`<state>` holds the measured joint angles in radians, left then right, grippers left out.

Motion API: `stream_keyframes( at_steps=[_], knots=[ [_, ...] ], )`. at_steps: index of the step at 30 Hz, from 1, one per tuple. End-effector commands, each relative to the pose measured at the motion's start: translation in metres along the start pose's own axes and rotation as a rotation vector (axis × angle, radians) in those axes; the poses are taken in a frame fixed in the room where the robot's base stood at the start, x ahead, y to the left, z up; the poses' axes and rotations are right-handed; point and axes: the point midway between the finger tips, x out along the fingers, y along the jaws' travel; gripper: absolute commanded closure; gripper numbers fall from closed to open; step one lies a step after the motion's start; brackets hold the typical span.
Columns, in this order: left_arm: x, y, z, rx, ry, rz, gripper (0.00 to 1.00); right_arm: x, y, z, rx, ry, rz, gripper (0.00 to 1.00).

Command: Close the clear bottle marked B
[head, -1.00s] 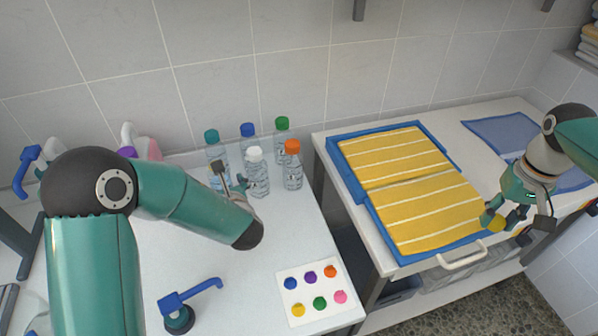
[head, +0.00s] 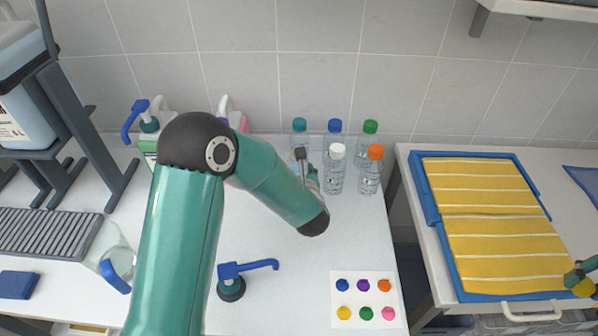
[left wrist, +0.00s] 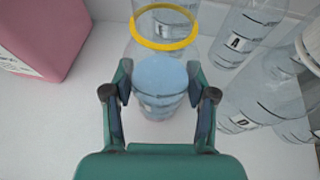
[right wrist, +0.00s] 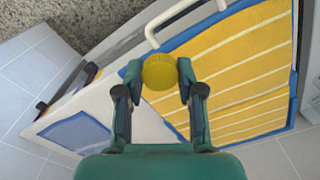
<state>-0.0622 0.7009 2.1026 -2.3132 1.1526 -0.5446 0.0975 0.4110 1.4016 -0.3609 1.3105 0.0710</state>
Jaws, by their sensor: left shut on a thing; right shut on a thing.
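My left gripper (left wrist: 160,95) is shut on a clear bottle (left wrist: 160,103), with a finger on each side. A yellow ring (left wrist: 165,46) shows at its far side; I cannot read a mark on the held bottle. In the head view my left gripper (head: 309,176) is at the front left of the bottle group, and my arm partly hides the held bottle. My right gripper (right wrist: 160,88) is shut on a yellow cap (right wrist: 160,71), held above the front edge of the right table, well away from the bottle. The cap also shows in the head view (head: 583,287).
Bottles with teal (head: 300,124), blue (head: 335,126), green (head: 370,127), white (head: 337,150) and orange (head: 376,152) caps stand close by. A blue pump (head: 232,285) and a colour-dot card (head: 340,312) lie in front.

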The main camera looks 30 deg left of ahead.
Motion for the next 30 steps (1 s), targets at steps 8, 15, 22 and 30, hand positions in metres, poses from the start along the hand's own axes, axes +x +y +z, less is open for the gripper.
stream_keyframes(
  at_steps=[8,15,22,30],
  knots=[
    [-0.002,0.000,0.004,-0.001,-0.001,0.000,0.72,0.000,0.000,0.000,0.000,0.000,0.000,0.73],
    [-0.012,0.000,0.029,-0.003,-0.005,-0.002,0.72,0.000,0.000,0.000,0.001,0.000,0.000,0.73],
    [-0.035,-0.001,0.084,-0.008,-0.007,-0.003,0.72,-0.003,0.000,0.000,0.001,0.000,0.000,0.73],
    [-0.061,0.000,0.148,-0.005,-0.004,-0.002,0.72,-0.010,0.000,0.000,0.001,0.000,0.000,0.73]
  ],
)
